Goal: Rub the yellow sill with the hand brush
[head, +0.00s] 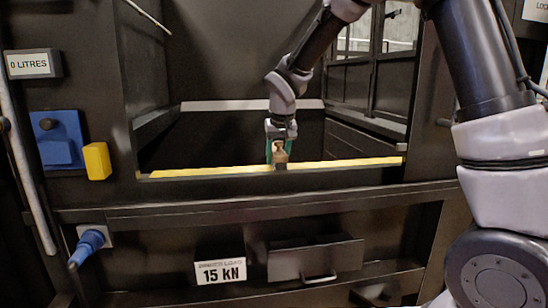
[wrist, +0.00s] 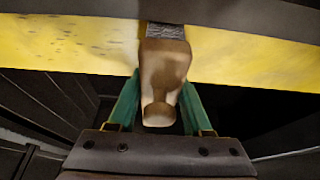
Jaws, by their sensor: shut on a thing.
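The yellow sill (head: 225,170) runs across the front edge of the dark compactor opening. In the wrist view the sill (wrist: 70,52) crosses the picture, with dark specks on its left part and a cleaner right part. My gripper (head: 280,145) is shut on the hand brush (head: 280,155), above the sill's middle. In the wrist view the brush's brown handle (wrist: 163,75) is between the green fingers of my gripper (wrist: 158,100). The grey bristles (wrist: 165,31) lie over the sill and appear to touch it. Part of the sill is hidden behind the brush.
A blue box (head: 58,140) and a yellow block (head: 97,161) are on the panel left of the opening. Dark walls flank the opening.

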